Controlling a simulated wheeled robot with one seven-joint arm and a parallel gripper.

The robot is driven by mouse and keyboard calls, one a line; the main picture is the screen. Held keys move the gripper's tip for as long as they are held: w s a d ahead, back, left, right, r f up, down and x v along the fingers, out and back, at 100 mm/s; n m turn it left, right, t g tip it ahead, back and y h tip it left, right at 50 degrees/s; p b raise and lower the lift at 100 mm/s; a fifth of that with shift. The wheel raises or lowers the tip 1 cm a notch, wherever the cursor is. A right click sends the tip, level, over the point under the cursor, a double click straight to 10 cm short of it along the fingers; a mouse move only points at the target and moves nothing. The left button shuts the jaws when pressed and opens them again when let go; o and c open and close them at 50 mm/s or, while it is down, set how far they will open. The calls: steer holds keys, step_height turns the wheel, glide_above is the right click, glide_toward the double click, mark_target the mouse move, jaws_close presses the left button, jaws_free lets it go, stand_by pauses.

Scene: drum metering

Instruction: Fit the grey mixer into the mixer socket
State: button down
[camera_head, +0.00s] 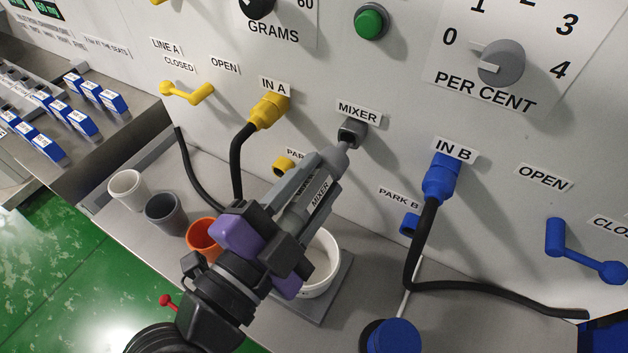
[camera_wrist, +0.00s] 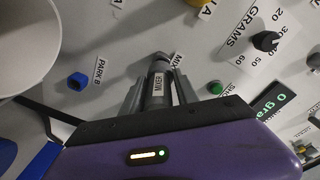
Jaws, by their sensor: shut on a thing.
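The grey mixer (camera_head: 318,196) is a grey tube with a MIXER label, and it also shows in the wrist view (camera_wrist: 158,87). My gripper (camera_head: 304,186) is shut on it, with a finger along each side. The mixer points up and right, tilted toward the panel. Its thin far tip meets the grey mixer socket (camera_head: 352,131) under the MIXER sign, or overlaps it in the picture. I cannot tell how deep the tip sits. In the wrist view the mixer hides most of the socket.
A white bucket (camera_head: 329,264) stands below my gripper on a grey plate. Orange (camera_head: 203,236), dark grey (camera_head: 165,214) and white (camera_head: 127,190) cups stand left. Yellow IN A (camera_head: 268,110) and blue IN B (camera_head: 440,180) connectors with black hoses flank the socket. Blue PARK B (camera_head: 410,223) is lower right.

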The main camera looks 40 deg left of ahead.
mark_target(295, 208)
steer(key=shift+w+a+b, duration=0.2)
steer(key=shift+w+b, duration=0.3)
steer(key=shift+w, duration=0.5)
steer(key=shift+w+a+b, duration=0.2)
steer(key=shift+w+b, duration=0.25)
steer(key=shift+w, duration=0.5)
steer(key=c, duration=0.9)
jaws_free()
steer(key=shift+o, duration=0.2)
steer(key=shift+s, duration=0.15)
steer(key=shift+s+d+b, duration=0.2)
steer(key=shift+s, duration=1.05)
steer(key=shift+s+d+b, duration=0.25)
steer(key=shift+s, duration=0.95)
steer(key=shift+s+d+b, duration=0.2)
steer(key=shift+s, duration=1.05)
